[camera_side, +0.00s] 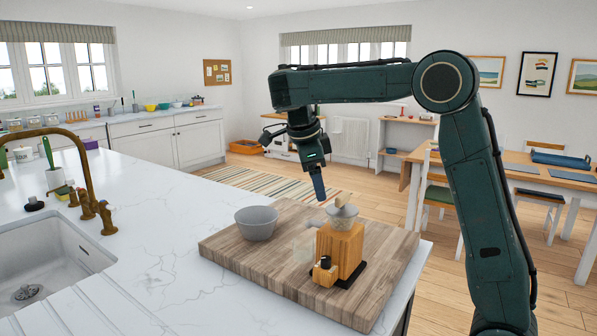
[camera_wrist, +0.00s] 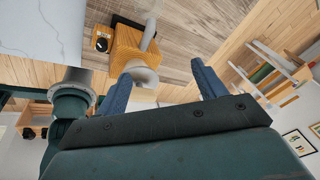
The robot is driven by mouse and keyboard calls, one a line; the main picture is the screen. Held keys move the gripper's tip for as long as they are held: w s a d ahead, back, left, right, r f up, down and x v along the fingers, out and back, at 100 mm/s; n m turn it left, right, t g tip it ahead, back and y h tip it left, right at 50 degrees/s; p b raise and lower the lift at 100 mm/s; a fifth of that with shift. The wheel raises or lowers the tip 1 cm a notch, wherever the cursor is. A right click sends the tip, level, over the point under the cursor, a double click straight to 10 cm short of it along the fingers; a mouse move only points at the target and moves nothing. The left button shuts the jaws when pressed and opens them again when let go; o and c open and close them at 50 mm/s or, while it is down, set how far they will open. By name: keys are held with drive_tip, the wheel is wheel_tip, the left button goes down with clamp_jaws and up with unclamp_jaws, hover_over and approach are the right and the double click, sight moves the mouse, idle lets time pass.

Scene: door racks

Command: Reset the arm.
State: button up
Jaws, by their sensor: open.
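My gripper (camera_side: 318,190) hangs in the air above the wooden board, fingers pointing down, up and to the left of a wooden block device in the side view. In the wrist view, its two blue fingers (camera_wrist: 162,70) are spread apart with nothing held between them. The wooden block device (camera_side: 341,247) stands upright on the board with a pale cup-like top, a wooden knob and a black base. It also shows in the wrist view (camera_wrist: 125,42), beyond the left finger. The gripper appears clear of it.
The wooden board (camera_side: 235,253) lies on the white marble counter (camera_side: 150,215). A grey bowl (camera_side: 256,222) stands on the board's left part. A pale translucent item (camera_side: 303,247) is beside the block device. A sink (camera_side: 45,265) with a brass tap (camera_side: 88,203) is at left.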

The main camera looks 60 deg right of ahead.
drive_tip(key=s+a+r+n+t, duration=0.2)
drive_tip(key=s+r+n+t, duration=0.25)
drive_tip(key=s+n, duration=0.5)
drive_tip(key=s+a+f+n+t+y, duration=0.1)
drive_tip(key=s+a+f+n, duration=0.3)
drive_tip(key=n, duration=0.5)
drive_tip(key=s+a+f+n+t+y, duration=0.1)
drive_tip(key=s+a+f+n+y, duration=0.1)
drive_tip(key=s+a+f+n, duration=0.2)
drive_tip(key=s+a+n, duration=0.2)
drive_tip(key=s+n, duration=0.2)
drive_tip(key=n, duration=0.1)
drive_tip(key=shift+s+a+f+y, duration=0.2)
drive_tip(key=shift+a+f+y, duration=0.1)
drive_tip(key=shift+f+y, duration=0.1)
